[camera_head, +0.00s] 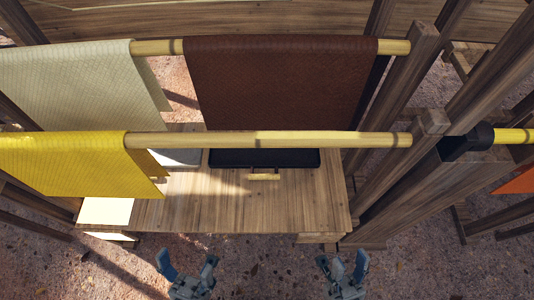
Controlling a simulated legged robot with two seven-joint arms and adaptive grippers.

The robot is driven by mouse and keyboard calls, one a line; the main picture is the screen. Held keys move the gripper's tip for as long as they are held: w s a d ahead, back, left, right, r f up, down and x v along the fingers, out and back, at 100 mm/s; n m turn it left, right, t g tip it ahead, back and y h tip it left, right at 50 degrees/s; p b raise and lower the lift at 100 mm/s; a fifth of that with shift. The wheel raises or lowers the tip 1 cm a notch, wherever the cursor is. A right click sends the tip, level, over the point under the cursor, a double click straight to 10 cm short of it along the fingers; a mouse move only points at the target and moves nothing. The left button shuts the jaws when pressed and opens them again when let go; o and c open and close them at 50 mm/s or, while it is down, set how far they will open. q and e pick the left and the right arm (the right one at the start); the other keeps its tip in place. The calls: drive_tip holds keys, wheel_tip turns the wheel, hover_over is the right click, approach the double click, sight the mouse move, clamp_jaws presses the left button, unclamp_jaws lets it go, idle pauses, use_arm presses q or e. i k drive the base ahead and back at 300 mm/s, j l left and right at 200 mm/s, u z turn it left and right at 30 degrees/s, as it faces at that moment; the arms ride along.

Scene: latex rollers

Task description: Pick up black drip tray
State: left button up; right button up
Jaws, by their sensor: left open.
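The black drip tray (300,158) lies flat on the wooden table (240,210). A wooden pole and a hanging brown sheet hide part of its back. My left gripper (187,262) is open and empty, in front of the table's near edge and to the left of the tray. My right gripper (342,264) has its fingers apart and is empty, in front of the table and to the right of the tray. Both grippers are well short of the tray.
Wooden poles (290,139) cross above the table, carrying a yellow sheet (70,165), a cream sheet (75,85) and a brown sheet (280,85). A white tray (182,158) lies left of the black one. Wooden posts (400,120) stand at the right. The table front is mostly clear.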

sight(251, 159)
drive_tip(key=i, duration=0.9)
drive_tip(key=k, duration=0.9)
drive_tip(key=k+l+z, duration=0.1)
drive_tip(key=l+z, duration=0.15)
drive_tip(key=l, duration=0.2)
drive_tip(key=l+z, duration=0.2)
drive_tip(key=l, duration=0.2)
drive_tip(key=i, duration=0.45)
